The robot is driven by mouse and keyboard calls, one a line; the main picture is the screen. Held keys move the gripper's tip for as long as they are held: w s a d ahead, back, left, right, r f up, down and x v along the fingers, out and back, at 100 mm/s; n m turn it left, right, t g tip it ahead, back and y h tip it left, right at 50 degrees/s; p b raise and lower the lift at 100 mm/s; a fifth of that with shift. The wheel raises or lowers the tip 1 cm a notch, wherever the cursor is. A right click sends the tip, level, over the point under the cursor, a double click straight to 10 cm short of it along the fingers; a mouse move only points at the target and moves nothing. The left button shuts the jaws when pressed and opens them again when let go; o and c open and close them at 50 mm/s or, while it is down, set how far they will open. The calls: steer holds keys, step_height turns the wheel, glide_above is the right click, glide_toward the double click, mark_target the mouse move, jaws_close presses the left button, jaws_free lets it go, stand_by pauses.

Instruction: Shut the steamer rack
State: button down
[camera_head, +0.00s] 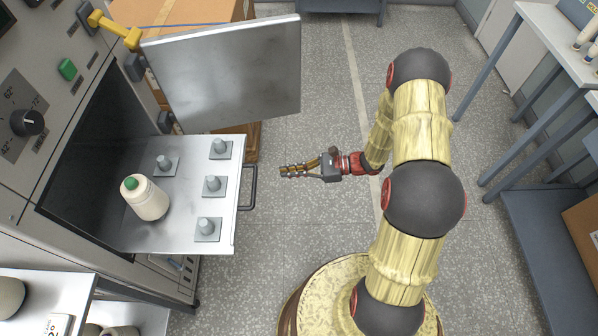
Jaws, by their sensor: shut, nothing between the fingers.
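The steamer rack (218,169) is a light metal tray with several grey pegs. It sticks out of the dark opening of the steamer (25,175) at the left. A cream bobbin with a green top (146,199) stands on it, leaning a little in the picture. A dark handle (251,186) is on the rack's front edge. The steamer's metal door (225,75) stands open behind the rack. My gripper (286,171) is shut and empty. It is to the right of the handle, apart from it, and points left.
A cardboard box (190,12) stands behind the open door. A small white table (45,290) with pale items is at the lower left. A grey table (560,45) stands at the right. The speckled floor between the rack and the right table is clear apart from my base and arm.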

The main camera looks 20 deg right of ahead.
steer(key=b+x, duration=0.2)
steer(key=x, duration=0.5)
steer(key=shift+a, duration=0.35)
